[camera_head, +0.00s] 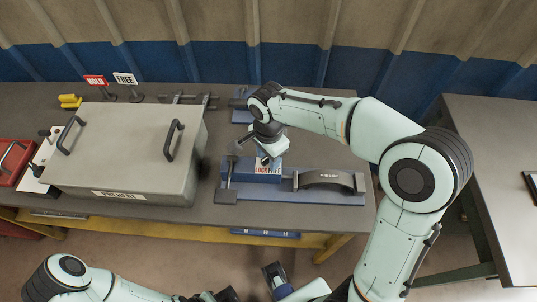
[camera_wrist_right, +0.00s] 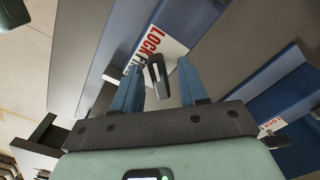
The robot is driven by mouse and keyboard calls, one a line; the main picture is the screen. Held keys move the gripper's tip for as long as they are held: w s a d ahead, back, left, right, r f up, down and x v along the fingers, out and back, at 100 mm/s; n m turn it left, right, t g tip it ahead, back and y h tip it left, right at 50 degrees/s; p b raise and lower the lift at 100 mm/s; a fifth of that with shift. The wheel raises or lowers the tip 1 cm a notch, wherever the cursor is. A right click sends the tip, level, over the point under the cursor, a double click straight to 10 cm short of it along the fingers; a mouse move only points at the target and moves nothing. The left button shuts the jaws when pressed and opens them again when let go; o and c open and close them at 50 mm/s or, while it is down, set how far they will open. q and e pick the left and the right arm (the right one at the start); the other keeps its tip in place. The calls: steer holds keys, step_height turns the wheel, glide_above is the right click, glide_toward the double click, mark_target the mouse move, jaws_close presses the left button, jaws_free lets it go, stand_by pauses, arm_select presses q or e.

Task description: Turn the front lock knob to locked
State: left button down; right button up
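The front fixture is a blue block (camera_head: 245,176) on a long blue base, with a white LOCK/FREE label (camera_head: 266,167) in red and blue letters. The front lock knob (camera_wrist_right: 157,76) is a small grey and black lever beside that label in the right wrist view. My right gripper (camera_wrist_right: 160,85) is open, its two blue fingers on either side of the knob with gaps visible. In the head view my right gripper (camera_head: 264,154) is over the label and partly hides the knob. I cannot tell which word the knob points to. My left arm (camera_head: 75,275) is low, its gripper unclear at the bottom edge.
A curved dark brake shoe (camera_head: 330,177) lies on the base's right part. A second blue fixture (camera_head: 241,104) stands behind, partly hidden by my right arm. A large grey PREHEAT box (camera_head: 125,150) is at left. HOLD (camera_head: 95,80) and FREE (camera_head: 125,78) signs stand at the back.

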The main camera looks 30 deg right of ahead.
steer(key=shift+r, duration=0.15)
step_height(320, 180, up, 13)
steer(key=p, duration=0.2)
stand_by(0.7)
